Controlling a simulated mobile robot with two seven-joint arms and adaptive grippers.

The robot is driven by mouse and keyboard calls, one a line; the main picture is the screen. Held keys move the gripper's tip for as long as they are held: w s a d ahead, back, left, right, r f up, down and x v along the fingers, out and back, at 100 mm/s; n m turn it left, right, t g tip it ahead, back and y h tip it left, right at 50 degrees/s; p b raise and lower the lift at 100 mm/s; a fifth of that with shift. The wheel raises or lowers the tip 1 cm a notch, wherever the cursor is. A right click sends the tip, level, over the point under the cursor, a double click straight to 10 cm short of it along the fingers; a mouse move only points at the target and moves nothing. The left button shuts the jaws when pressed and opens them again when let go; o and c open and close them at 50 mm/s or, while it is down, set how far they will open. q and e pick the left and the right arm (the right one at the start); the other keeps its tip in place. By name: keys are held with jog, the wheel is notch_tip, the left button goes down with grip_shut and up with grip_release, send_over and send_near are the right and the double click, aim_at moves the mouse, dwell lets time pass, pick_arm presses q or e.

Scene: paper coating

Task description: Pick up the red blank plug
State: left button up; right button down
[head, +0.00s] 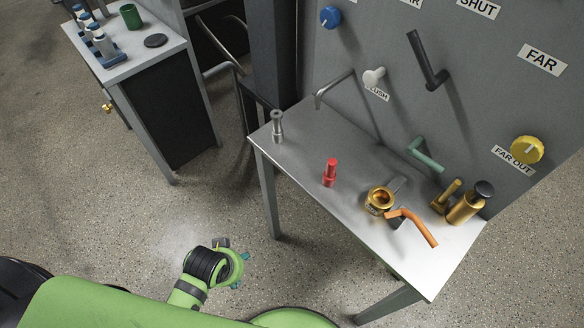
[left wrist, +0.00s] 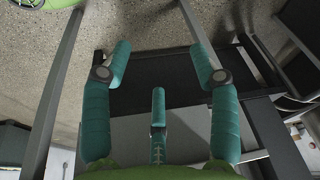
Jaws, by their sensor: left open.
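The red blank plug (head: 330,172) stands upright on the grey metal table (head: 300,138), near its middle left, in the head view. Nothing touches it. My left gripper (head: 238,268) is low at the bottom of the head view, to the left of and in front of the table, well apart from the plug. In the left wrist view my left gripper (left wrist: 161,55) has its teal fingers spread, with nothing between them. The plug does not show in the left wrist view. My right gripper is not in view.
A silver fitting (head: 277,127) stands left of the plug. A brass cup (head: 380,199), an orange bent handle (head: 415,225) and a brass bottle (head: 464,207) are to its right. A grey panel (head: 470,95) with knobs and handles rises behind. A side cabinet (head: 150,60) stands at upper left.

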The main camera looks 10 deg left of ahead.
pick_arm(q)
notch_tip(320, 180, up, 6)
jog(key=w+d, duration=0.1)
jog(key=m+t+h, duration=0.5)
jog(key=t+h, duration=0.2)
send_near(331, 170)
jog(key=x, duration=0.3)
jog(key=p+x, duration=0.1)
jog(key=x, duration=0.4)
jog(key=shift+f+p, duration=0.1)
jog(key=shift+p, duration=0.3)
jog(key=shift+w+d+f, duration=0.2)
jog(key=shift+w+f, duration=0.05)
jog(key=shift+w, duration=0.1)
grip_shut()
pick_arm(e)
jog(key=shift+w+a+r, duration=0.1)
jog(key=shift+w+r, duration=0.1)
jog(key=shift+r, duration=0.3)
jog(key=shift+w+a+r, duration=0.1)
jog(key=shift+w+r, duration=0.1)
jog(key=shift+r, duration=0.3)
